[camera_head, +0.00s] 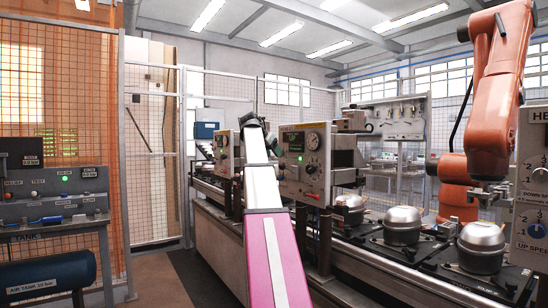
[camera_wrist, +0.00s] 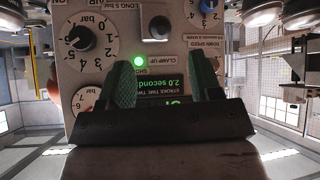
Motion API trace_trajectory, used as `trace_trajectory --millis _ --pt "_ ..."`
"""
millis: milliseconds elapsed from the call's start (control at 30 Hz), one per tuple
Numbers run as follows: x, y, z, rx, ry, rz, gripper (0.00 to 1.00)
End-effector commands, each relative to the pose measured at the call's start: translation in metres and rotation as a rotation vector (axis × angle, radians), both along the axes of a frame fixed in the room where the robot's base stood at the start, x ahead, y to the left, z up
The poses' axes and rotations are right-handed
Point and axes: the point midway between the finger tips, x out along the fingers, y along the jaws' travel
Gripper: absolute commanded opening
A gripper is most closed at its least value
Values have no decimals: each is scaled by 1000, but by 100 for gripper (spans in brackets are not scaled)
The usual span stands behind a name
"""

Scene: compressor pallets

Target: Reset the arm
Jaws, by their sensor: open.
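My arm (camera_head: 265,190), white and magenta, stretches from the bottom of the head view toward the machine panels. My gripper (camera_head: 250,119) is at its far end, small and dark there. In the wrist view my gripper (camera_wrist: 164,82) shows two green fingers spread apart with nothing held between them. I cannot tell the exact gap between fingertips and panel.
Grey gauge boxes (camera_head: 303,165) stand close beside my arm. Silver compressors (camera_head: 402,228) sit on black pallets along the conveyor at the right. An orange robot arm (camera_head: 497,90) stands behind them. A test bench (camera_head: 55,212) is at the left. The floor between bench and conveyor is clear.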

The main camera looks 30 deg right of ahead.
Motion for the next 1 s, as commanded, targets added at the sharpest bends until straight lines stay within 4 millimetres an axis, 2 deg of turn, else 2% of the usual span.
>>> trace_trajectory --millis 400,467,533,667,800,1000 --pt "0 0 -1 0 1 1 58" --pt "1 2 -5 2 4 6 58" --pt "3 7 -19 8 16 23 58" --pt "11 25 -71 34 59 92 58" --pt "19 56 -145 72 123 197 58" --pt "19 102 -246 129 209 345 58"
